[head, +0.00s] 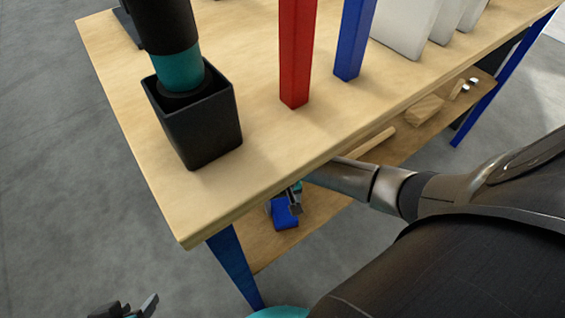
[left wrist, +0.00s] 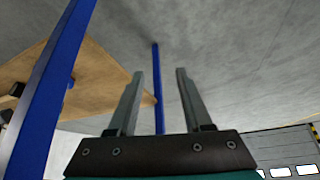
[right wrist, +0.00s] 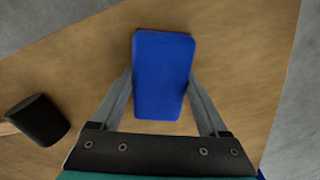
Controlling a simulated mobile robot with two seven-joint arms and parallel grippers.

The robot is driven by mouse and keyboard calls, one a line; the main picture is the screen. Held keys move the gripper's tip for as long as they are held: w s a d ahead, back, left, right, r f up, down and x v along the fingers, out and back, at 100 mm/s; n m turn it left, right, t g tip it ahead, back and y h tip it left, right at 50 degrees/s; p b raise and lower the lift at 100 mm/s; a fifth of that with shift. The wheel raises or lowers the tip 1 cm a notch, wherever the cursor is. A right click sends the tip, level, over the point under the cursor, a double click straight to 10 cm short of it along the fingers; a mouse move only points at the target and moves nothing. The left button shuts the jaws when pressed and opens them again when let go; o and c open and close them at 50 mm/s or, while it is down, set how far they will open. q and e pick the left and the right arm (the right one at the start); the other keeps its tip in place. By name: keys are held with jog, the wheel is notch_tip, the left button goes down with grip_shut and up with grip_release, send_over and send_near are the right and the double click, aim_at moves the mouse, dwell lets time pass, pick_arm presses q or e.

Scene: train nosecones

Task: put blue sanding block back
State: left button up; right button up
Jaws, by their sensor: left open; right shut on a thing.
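The blue sanding block (right wrist: 163,75) is between the fingers of my right gripper (right wrist: 162,88), which is shut on it. In the head view the block (head: 285,213) is at the lower wooden shelf (head: 290,240), under the front edge of the bench top, with my right gripper (head: 294,197) at its upper end. I cannot tell whether the block touches the shelf. My left gripper (head: 135,308) is open and empty at the bottom left of the head view, away from the bench. In its wrist view the open fingers (left wrist: 158,95) have nothing between them.
The bench top (head: 190,205) overhangs the shelf, and a blue leg (head: 235,268) stands at its corner. A black bin (head: 197,125) and red (head: 297,50) and blue (head: 354,40) posts stand on top. A dark rounded object (right wrist: 38,120) lies on the shelf. Wooden pieces (head: 425,109) lie further along.

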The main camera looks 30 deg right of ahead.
jog(key=o, duration=1.3)
jog(key=shift+f, duration=0.1)
